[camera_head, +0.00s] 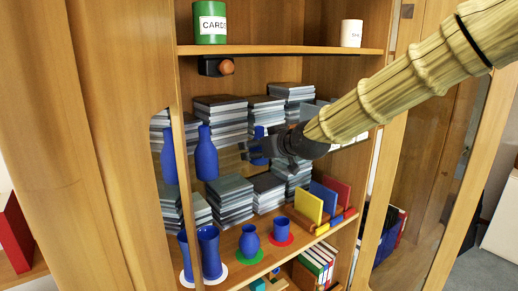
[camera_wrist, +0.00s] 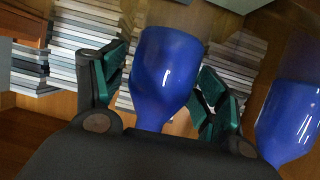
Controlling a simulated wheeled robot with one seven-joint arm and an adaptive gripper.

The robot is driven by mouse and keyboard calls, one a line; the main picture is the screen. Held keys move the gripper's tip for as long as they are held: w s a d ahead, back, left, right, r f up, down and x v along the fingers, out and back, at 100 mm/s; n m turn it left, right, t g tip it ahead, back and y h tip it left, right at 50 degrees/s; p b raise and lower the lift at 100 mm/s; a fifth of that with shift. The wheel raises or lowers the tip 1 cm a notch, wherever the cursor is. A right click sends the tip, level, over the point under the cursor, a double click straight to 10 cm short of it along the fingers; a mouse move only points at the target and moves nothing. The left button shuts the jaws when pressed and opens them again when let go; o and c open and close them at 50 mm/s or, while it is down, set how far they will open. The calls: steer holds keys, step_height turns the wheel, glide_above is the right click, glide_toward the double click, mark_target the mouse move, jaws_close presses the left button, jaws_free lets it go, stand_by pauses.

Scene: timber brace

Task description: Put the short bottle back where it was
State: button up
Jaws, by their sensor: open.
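A blue bottle (camera_head: 258,148) stands at the tips of my gripper (camera_head: 272,146) in front of the stacks on the middle level; it looks shorter than the blue bottle to its left (camera_head: 206,157). In the wrist view my gripper (camera_wrist: 163,85) is open, with one finger on each side of a blue bottle (camera_wrist: 165,70). Whether the fingers touch it cannot be told. Another blue bottle shape (camera_wrist: 290,115) shows at the right of the wrist view. A further blue shape (camera_head: 169,158) is at the cabinet's left edge, possibly a reflection.
Stacks of grey books or cases (camera_head: 220,120) fill the back. Below are two blue cups (camera_head: 209,255), a small blue vase (camera_head: 249,242) on a green coaster and a blue cup (camera_head: 281,229) on a red one. The upper shelf (camera_head: 290,50) holds a green tin (camera_head: 210,30).

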steer(key=shift+d+r, duration=0.1)
steer(key=b+v, duration=0.5)
steer(key=v, duration=0.7)
stand_by(0.4)
